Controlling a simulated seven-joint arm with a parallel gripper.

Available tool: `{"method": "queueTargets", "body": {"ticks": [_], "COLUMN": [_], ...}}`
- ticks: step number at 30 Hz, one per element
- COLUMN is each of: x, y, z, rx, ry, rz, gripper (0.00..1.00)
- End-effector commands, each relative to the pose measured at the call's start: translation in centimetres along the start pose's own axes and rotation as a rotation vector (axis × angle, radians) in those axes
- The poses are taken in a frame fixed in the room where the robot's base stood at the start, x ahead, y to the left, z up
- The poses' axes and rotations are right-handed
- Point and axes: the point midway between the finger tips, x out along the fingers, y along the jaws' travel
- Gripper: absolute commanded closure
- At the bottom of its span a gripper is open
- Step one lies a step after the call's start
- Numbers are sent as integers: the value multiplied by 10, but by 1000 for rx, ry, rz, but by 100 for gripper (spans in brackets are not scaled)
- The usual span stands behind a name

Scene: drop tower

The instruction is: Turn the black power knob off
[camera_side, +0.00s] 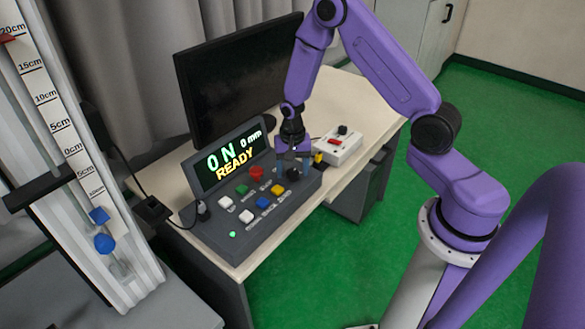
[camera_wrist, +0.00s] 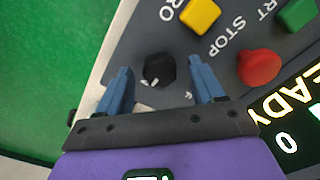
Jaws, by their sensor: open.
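The black power knob (camera_wrist: 159,69) is a dark round knob with a small white mark, near the edge of the grey control panel (camera_side: 262,218). It also shows in the side view (camera_side: 293,174) at the panel's right end. My gripper (camera_side: 292,160) points down over the knob. In the wrist view its two blue fingers (camera_wrist: 160,77) are open, one on each side of the knob, with gaps between. I cannot tell how far the fingertips reach down beside it.
Beside the knob are a red stop button (camera_wrist: 259,67), a yellow button (camera_wrist: 201,15) and a green button (camera_wrist: 298,14). A dark monitor (camera_side: 238,78) stands behind the panel. A small white box (camera_side: 338,147) sits to the right. The drop tower (camera_side: 75,150) stands at left.

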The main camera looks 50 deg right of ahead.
Motion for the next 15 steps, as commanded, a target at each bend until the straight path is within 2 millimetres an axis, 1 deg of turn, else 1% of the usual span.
{"method": "queueTargets", "body": {"ticks": [7, 8, 9, 11, 12, 13, 15], "x": [1, 1, 0, 0, 0, 0, 0], "y": [0, 0, 0, 0, 0, 0, 0], "z": [0, 0, 0, 0, 0, 0, 0], "rx": [0, 0, 0, 0, 0, 0, 0], "ry": [0, 0, 0, 0, 0, 0, 0], "rz": [0, 0, 0, 0, 0, 0, 0], "gripper": [33, 36, 49, 68, 82, 89, 89]}}
